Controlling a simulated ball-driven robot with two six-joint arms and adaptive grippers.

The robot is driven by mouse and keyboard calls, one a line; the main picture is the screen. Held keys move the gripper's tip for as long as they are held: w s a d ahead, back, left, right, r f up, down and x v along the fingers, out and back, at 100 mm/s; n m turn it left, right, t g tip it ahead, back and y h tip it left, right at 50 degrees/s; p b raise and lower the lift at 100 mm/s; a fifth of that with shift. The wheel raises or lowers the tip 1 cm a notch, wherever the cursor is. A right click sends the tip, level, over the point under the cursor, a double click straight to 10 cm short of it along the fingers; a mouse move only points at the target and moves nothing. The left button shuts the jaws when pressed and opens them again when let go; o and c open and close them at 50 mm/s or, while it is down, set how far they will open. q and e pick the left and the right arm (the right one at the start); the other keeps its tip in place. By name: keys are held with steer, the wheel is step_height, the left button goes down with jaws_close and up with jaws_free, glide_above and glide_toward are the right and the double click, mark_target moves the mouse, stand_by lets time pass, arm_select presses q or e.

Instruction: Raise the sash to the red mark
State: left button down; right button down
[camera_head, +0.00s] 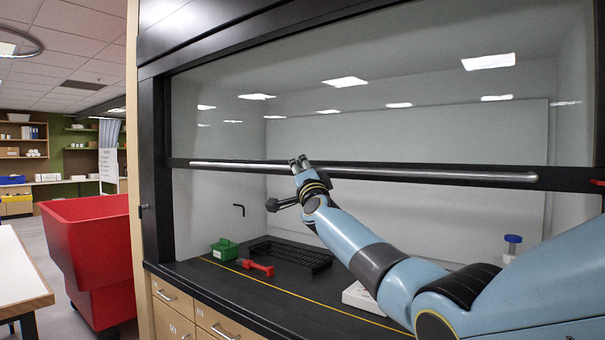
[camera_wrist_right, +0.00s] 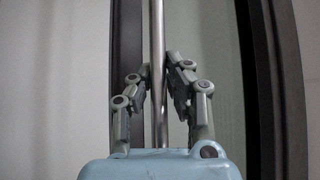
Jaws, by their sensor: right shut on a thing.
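The glass sash (camera_head: 400,120) of the fume hood is partly raised, with a dark bottom rail (camera_head: 560,180). A long silver handle bar (camera_head: 430,175) runs along that rail, and it also shows upright in the right wrist view (camera_wrist_right: 157,25). My right gripper (camera_head: 300,162) is shut on the bar, left of its middle. In the right wrist view its fingers (camera_wrist_right: 159,75) lie on either side of the bar. A small red mark (camera_head: 598,182) shows at the right edge, near the height of the rail's right end. My left gripper is not in view.
Inside the hood, a green box (camera_head: 224,250), a red tool (camera_head: 256,267), a black rack (camera_head: 290,257) and a white item (camera_head: 362,298) rest on the black worktop. A blue-capped bottle (camera_head: 512,247) stands at right. A red bin (camera_head: 95,250) stands outside at left.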

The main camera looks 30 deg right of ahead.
steer(key=shift+r, duration=0.1)
steer(key=c, duration=1.6)
jaws_free()
steer(key=shift+o, duration=0.2)
steer(key=shift+s+f, duration=0.15)
steer(key=shift+f, duration=0.1)
steer(key=v, duration=1.1)
steer(key=shift+s, duration=0.3)
steer(key=shift+a, duration=0.1)
